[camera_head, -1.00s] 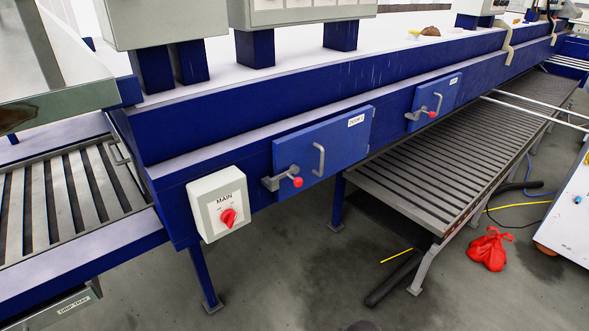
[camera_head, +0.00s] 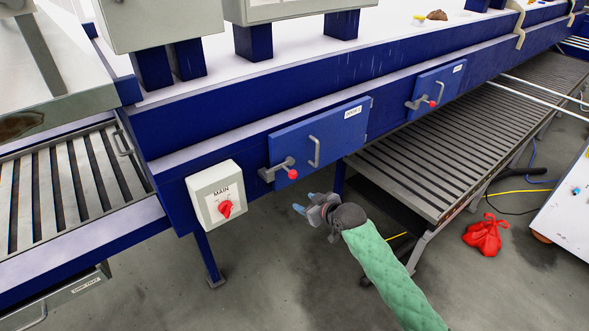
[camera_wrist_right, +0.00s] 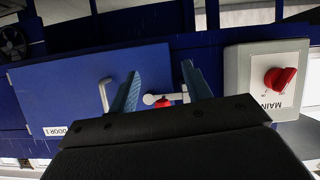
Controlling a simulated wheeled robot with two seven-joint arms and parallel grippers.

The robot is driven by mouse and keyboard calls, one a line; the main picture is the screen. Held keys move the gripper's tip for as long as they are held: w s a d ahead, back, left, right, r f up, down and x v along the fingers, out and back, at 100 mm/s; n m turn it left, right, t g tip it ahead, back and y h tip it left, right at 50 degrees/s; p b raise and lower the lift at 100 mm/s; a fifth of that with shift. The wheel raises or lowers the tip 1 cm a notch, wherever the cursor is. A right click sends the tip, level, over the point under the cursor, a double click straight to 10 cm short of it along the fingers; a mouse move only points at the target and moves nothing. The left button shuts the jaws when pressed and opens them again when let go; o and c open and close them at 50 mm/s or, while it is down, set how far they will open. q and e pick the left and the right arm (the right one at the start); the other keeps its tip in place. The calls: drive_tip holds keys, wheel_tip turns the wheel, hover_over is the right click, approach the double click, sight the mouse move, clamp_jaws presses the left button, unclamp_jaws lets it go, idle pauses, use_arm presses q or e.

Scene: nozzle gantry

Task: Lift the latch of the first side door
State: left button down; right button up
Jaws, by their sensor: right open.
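The first side door (camera_head: 330,136) is a blue panel labelled DOOR 1 on the blue machine's side, and it is shut. Its latch (camera_head: 280,170) is a grey lever with a red knob at the door's lower left. A grey handle (camera_head: 314,151) stands upright beside it. My right gripper (camera_head: 304,203) is open and empty, below and slightly right of the latch in the head view. In the right wrist view the latch (camera_wrist_right: 179,97) shows between the two blue fingers (camera_wrist_right: 165,85), apart from them as far as I can tell. My left gripper is not in view.
A MAIN switch box (camera_head: 216,194) with a red knob sits left of the door; it also shows in the right wrist view (camera_wrist_right: 240,75). A second blue door (camera_head: 437,90) with its own latch is farther right. A slatted conveyor (camera_head: 455,147) juts out at right. A red bag (camera_head: 484,235) lies on the floor.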

sight(290, 172)
drive_tip(key=w+a+r+t+y+p, duration=0.1)
drive_tip(key=w+r, duration=0.1)
drive_tip(key=w+a+r+t+y+p, duration=0.1)
drive_tip(key=w+a+r, duration=0.1)
drive_tip(key=w, duration=0.1)
drive_tip(key=w+a+r+n+t+y+p, duration=0.1)
drive_tip(key=w+r+t, duration=0.1)
drive_tip(key=shift+w+a, duration=0.35)
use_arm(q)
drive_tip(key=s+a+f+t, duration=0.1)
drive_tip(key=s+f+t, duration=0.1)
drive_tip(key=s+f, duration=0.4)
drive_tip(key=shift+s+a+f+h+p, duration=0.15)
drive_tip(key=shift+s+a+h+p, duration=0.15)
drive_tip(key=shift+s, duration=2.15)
use_arm(e)
drive_tip(key=shift+w+a+f, duration=0.2)
drive_tip(key=shift+w+a, duration=0.05)
drive_tip(key=shift+w, duration=0.05)
clamp_jaws()
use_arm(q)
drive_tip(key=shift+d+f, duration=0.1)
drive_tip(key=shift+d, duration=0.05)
